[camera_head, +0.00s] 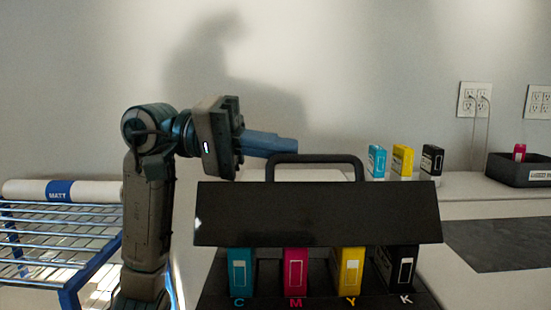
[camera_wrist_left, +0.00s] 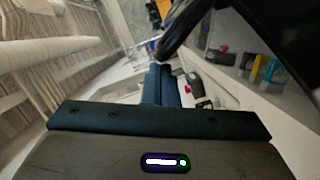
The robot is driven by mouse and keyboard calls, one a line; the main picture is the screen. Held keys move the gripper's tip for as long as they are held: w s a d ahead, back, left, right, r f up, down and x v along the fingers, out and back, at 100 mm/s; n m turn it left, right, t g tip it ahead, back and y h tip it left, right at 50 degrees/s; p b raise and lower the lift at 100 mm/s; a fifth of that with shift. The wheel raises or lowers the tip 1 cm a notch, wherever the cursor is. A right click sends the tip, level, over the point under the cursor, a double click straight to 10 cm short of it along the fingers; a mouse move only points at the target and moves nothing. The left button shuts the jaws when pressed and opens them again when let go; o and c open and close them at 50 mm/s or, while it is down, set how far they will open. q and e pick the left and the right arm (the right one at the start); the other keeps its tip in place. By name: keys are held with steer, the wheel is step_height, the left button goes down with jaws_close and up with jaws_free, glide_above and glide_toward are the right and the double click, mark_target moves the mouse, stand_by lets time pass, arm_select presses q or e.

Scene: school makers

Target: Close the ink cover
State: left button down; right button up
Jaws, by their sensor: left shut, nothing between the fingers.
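The black ink cover (camera_head: 320,215) is a wide panel with an arched handle (camera_head: 318,159) on top. It stands raised, with the lower part of the cartridges showing beneath its edge. Cyan (camera_head: 240,272), magenta (camera_head: 295,272), yellow (camera_head: 348,270) and black (camera_head: 398,268) cartridges sit in slots marked C, M, Y and K. My left gripper (camera_head: 296,147) is shut and empty, its blue fingers pointing right at the handle's upper left corner. In the left wrist view its fingers (camera_wrist_left: 161,72) lie close to the dark handle (camera_wrist_left: 178,30). I cannot tell whether they touch. My right gripper is out of view.
Cyan (camera_head: 377,161), yellow (camera_head: 402,160) and black (camera_head: 432,160) spare cartridges stand on the counter behind. A dark tray (camera_head: 518,170) with a magenta cartridge (camera_head: 519,152) is at the far right. A blue wire rack (camera_head: 60,240) holding a white roll (camera_head: 90,191) is at left.

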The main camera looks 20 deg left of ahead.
mark_target(276, 213)
arm_select(q)
steer(key=s+m+b, duration=0.1)
steer(key=s, duration=0.1)
steer(key=s+d+f+m+b, duration=0.1)
steer(key=s+d+f+m+t+y+b, duration=0.1)
steer(key=s+m, duration=0.1)
steer(key=shift+s+d+f, duration=0.15)
steer(key=shift+s+d, duration=0.05)
steer(key=shift+s, duration=0.1)
steer(key=shift+s+d+f+m+y+b, duration=0.3)
steer(key=shift+s+f+m+b, duration=0.15)
steer(key=shift+s+m, duration=0.2)
steer(key=shift+s, duration=0.15)
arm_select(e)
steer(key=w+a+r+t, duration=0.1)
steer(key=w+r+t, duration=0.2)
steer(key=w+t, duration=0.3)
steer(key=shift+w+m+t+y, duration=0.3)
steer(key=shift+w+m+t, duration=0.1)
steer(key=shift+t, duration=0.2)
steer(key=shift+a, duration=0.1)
